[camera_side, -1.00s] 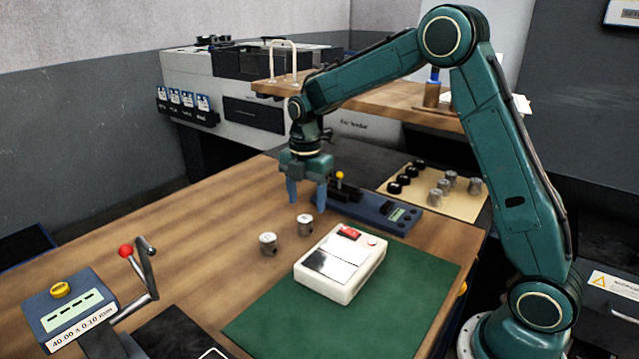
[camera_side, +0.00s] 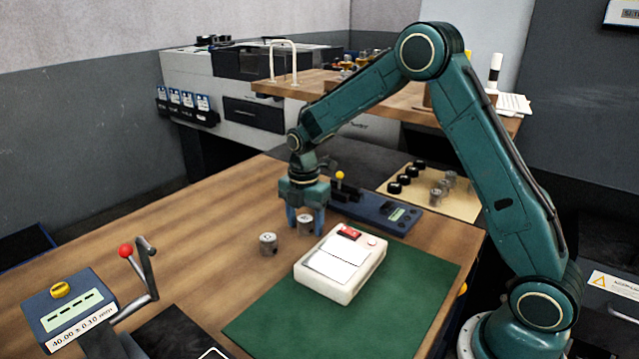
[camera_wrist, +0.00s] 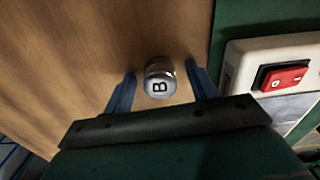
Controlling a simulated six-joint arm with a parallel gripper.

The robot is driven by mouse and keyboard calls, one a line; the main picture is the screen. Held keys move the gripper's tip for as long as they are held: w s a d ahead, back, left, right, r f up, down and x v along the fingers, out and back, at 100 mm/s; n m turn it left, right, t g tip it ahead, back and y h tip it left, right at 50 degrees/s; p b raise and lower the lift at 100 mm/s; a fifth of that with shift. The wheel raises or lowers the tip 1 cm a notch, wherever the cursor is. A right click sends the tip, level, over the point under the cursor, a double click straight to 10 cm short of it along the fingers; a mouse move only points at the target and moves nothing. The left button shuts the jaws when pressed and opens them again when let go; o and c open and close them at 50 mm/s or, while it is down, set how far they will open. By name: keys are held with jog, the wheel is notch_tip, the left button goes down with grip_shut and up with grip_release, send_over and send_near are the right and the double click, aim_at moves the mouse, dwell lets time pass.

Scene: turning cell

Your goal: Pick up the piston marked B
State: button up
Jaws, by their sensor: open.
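The piston marked B (camera_wrist: 159,80) is a small silver cylinder with a black B on its top. In the wrist view it stands on the wooden table between my two blue fingers. My gripper (camera_wrist: 161,88) is open, with a gap on each side of the piston. In the side view my gripper (camera_side: 305,226) points down over the table, its fingers at the rear piston (camera_side: 305,225), partly around it. A second silver piston (camera_side: 268,244) stands apart, to the left and nearer the camera. Its top mark is too small to read.
A white box (camera_side: 341,264) with a red switch (camera_wrist: 284,78) sits on the green mat (camera_side: 400,290), close to the right. A blue gauge device (camera_side: 375,212) lies behind. A tan board (camera_side: 462,205) holds black and silver parts.

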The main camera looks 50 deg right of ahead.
aim_at(305, 218)
jog(key=shift+f, duration=0.1)
dwell(0.4)
jog(key=c, duration=1.1)
jog(key=shift+r, duration=0.2)
notch_tip(305, 218, up, 20)
jog(key=shift+f, duration=0.15)
